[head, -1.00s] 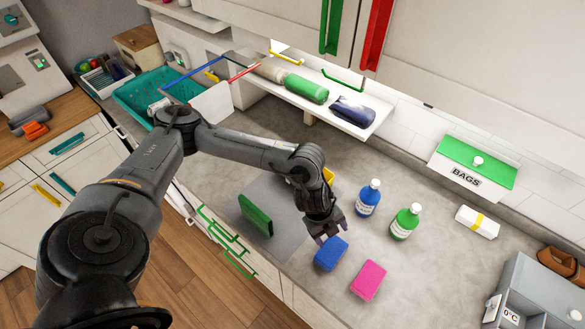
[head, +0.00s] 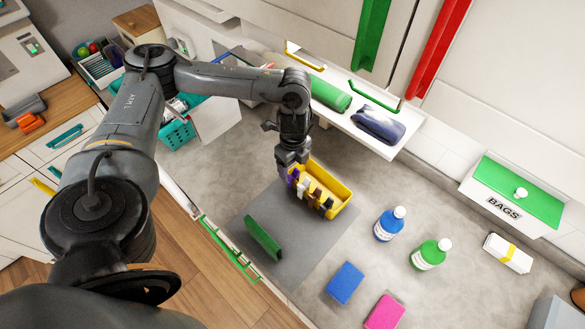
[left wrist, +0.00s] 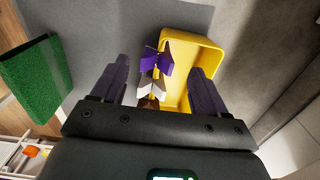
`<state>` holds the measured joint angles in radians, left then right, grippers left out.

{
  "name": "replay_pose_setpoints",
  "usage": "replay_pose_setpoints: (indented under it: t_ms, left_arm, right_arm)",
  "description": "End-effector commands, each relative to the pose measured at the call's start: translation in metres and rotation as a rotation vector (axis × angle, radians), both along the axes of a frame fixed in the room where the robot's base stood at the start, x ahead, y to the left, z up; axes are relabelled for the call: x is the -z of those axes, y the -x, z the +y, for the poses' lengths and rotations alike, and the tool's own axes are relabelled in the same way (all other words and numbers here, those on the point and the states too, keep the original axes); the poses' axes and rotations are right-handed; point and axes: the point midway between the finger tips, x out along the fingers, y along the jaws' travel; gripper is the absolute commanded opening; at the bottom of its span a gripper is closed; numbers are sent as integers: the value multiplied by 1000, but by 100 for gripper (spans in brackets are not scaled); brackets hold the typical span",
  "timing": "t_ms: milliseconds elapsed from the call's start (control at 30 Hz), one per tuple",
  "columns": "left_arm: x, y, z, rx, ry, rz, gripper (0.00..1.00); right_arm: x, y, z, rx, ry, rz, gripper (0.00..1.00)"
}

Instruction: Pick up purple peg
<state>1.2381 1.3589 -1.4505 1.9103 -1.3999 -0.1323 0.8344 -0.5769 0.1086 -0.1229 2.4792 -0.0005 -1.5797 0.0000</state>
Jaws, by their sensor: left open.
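The purple peg (left wrist: 163,62) is on the near rim of a yellow tray (left wrist: 203,50), in line with white and brown pegs. In the head view the purple peg (head: 293,174) shows at the left end of the row along the yellow tray (head: 339,191), partly hidden by my gripper. My left gripper (head: 292,168) is open and points down over that end. In the left wrist view its two fingers (left wrist: 160,68) stand on either side of the purple peg, with nothing gripped. I cannot tell whether they reach its height. My right gripper is not in view.
A green block (head: 263,239) stands on the grey mat (head: 293,258). Blue (head: 345,283) and pink (head: 384,313) sponges, plus blue (head: 389,224) and green (head: 430,254) bottles, are to the right. A shelf (head: 345,122) overhangs behind the tray.

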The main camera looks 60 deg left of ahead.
Motion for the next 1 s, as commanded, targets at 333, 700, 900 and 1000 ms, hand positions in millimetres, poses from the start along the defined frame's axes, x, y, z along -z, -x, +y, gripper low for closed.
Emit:
replay_pose_setpoints:
  t_ms: [333, 700, 900, 1000]
  left_arm:
    - [37, 1, 0, 1, 0, 4, 74]
    - [66, 0, 0, 1, 0, 0, 74]
    - [66, 0, 0, 2, 0, 0, 71]
    - [66, 0, 0, 2, 0, 0, 55]
  right_arm:
    - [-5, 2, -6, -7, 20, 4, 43]
    - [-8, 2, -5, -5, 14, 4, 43]
    - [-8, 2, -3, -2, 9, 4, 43]
    - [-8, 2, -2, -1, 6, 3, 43]
